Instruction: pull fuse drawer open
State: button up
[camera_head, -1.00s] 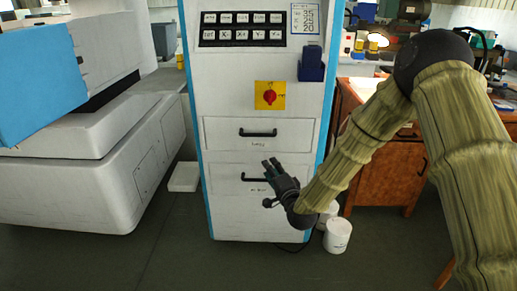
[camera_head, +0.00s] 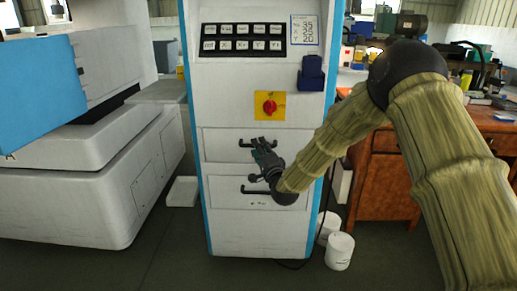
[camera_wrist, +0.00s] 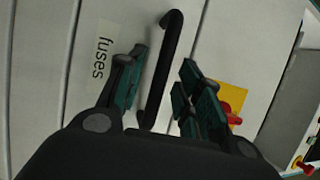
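The fuse drawer (camera_head: 223,146) is the upper of two white drawers in the tall white cabinet with blue edges. Its front looks flush with the cabinet. In the wrist view a label reading "fuses" (camera_wrist: 102,58) is beside its black bar handle (camera_wrist: 162,70); the handle also shows in the head view (camera_head: 246,144). My gripper (camera_head: 262,150) is in front of this drawer, at the right part of the handle. In the wrist view my gripper (camera_wrist: 160,92) is open, with one finger on each side of the handle and gaps between. Contact is not visible.
The lower drawer's handle (camera_head: 254,191) is just below my gripper. A red knob on a yellow plate (camera_head: 270,105) is above the drawer. White buckets (camera_head: 339,251) stand on the floor at right. A wooden desk (camera_head: 385,185) is behind my arm. A large white machine (camera_head: 90,190) stands at left.

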jog(key=shift+x, duration=0.75)
grip_shut()
